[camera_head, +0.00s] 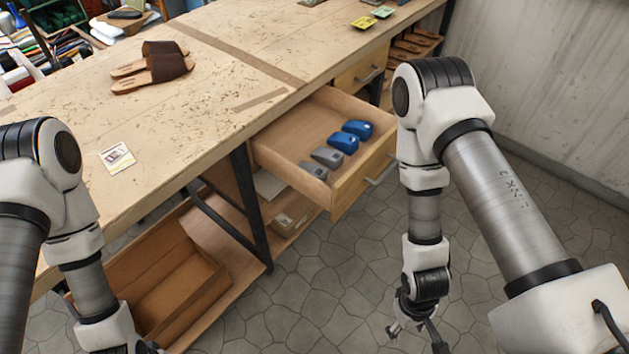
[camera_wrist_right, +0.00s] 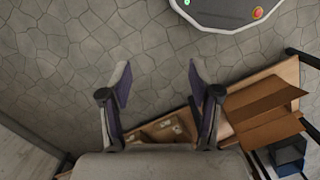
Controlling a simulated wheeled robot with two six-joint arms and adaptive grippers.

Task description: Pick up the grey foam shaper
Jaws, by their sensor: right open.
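Two grey foam shapers lie in the open drawer (camera_head: 282,127), one (camera_head: 327,156) behind the other (camera_head: 313,169) near its front left part. Two blue shapers (camera_head: 343,142) (camera_head: 358,129) lie in the same row, farther back right. My right gripper (camera_head: 412,332) hangs over the floor, right of and lower in the picture than the drawer, apart from the shapers. In the right wrist view its two fingers (camera_wrist_right: 160,85) are spread with nothing between them. My left arm comes in at the left; its gripper fingers are out of frame.
The workbench top (camera_head: 190,115) carries brown sandals (camera_head: 152,65) and a paper card (camera_head: 117,158). An open wooden box (camera_head: 165,285) sits on the lower shelf. The drawer juts out from the bench. The stone floor (camera_head: 330,270) is clear.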

